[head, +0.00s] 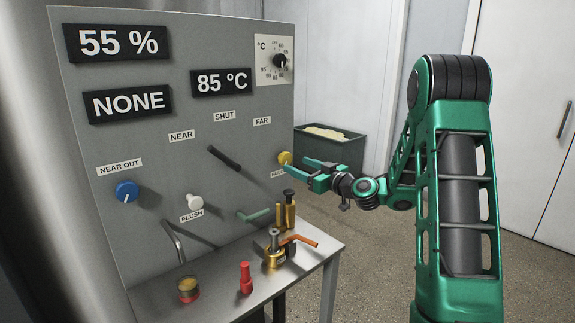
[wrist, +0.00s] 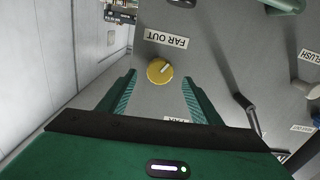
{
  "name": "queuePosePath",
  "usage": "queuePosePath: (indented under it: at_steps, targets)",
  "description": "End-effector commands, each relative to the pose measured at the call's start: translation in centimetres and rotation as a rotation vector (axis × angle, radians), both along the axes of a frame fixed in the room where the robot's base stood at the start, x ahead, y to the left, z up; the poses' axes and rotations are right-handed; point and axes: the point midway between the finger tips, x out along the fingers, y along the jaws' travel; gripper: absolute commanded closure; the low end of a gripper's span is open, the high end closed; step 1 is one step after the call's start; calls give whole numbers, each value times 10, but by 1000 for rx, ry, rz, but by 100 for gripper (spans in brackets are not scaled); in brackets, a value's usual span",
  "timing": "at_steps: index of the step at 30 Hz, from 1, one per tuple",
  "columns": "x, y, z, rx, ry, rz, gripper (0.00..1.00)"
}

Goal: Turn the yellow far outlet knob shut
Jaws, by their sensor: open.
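The yellow far outlet knob (head: 285,158) sits on the right part of the grey panel. In the wrist view the same yellow knob (wrist: 159,71) shows a pale pointer mark tilted up and right, beside an upside-down FAR OUT label (wrist: 166,39). My gripper (head: 306,166) is open at the panel's right side, close to the knob. In the wrist view my gripper's two green fingers (wrist: 158,92) are apart, with the knob a little beyond the gap between them. I cannot tell whether either finger touches it.
The panel (head: 150,150) also carries a black lever (head: 224,158), a blue knob (head: 126,191) and a white flush knob (head: 194,202). Below, a metal shelf (head: 222,300) holds a red bottle-shaped item (head: 246,278) and brass fittings with an orange handle (head: 299,240). A green bin (head: 337,148) stands behind my gripper.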

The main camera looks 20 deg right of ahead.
Motion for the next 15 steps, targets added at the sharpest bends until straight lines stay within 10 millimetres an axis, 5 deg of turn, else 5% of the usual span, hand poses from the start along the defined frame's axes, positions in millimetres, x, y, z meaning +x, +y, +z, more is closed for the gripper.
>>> queuePosePath:
  at_steps: [6,15]
  targets:
    - [35,13,1,-2,-1,2,41]
    - [56,19,0,0,0,1,41]
